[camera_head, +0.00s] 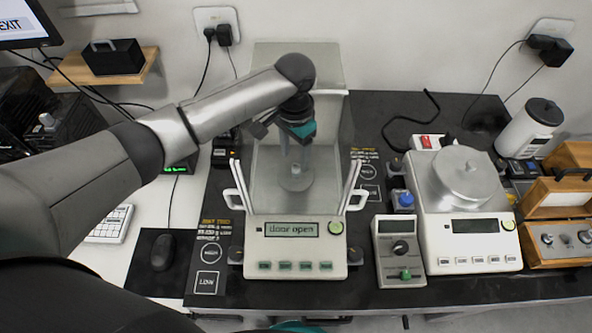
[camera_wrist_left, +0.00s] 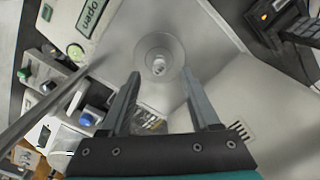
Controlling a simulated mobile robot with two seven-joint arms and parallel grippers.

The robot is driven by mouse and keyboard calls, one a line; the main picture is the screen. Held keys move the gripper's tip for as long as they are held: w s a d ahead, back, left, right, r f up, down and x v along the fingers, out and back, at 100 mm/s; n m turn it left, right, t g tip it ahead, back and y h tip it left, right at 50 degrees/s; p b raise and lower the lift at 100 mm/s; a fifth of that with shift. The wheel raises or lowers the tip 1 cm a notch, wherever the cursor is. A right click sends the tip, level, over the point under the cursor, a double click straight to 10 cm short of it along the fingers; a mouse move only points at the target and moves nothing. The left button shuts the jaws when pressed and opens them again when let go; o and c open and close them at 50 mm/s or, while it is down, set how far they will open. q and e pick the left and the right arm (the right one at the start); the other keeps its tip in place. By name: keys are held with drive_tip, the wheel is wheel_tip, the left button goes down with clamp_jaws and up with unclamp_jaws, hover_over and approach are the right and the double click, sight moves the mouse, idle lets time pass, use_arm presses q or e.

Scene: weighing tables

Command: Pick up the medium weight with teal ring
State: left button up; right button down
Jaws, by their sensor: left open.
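A small metallic weight (camera_wrist_left: 158,66) stands upright on the round pan (camera_wrist_left: 172,43) inside the glass-walled balance (camera_head: 264,258). It also shows in the head view (camera_head: 296,170), below my left gripper. I cannot make out a teal ring on it. My left gripper (camera_head: 297,150) reaches down into the balance chamber from above. In the left wrist view its two fingers (camera_wrist_left: 161,76) are apart and empty, with the weight ahead between the fingertips. The balance display reads "door open". Several more weights (camera_head: 566,239) sit in a wooden case (camera_head: 560,258) at the right. My right gripper is out of view.
A mouse (camera_head: 163,252) lies at the left.

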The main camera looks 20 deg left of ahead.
use_arm(q)
wheel_tip(320, 180, down, 5)
drive_tip(key=shift+d+f+b, duration=0.1)
drive_tip(key=shift+b, duration=0.25)
drive_tip(key=shift+c, duration=0.2)
clamp_jaws()
drive_tip(key=shift+w, duration=0.1)
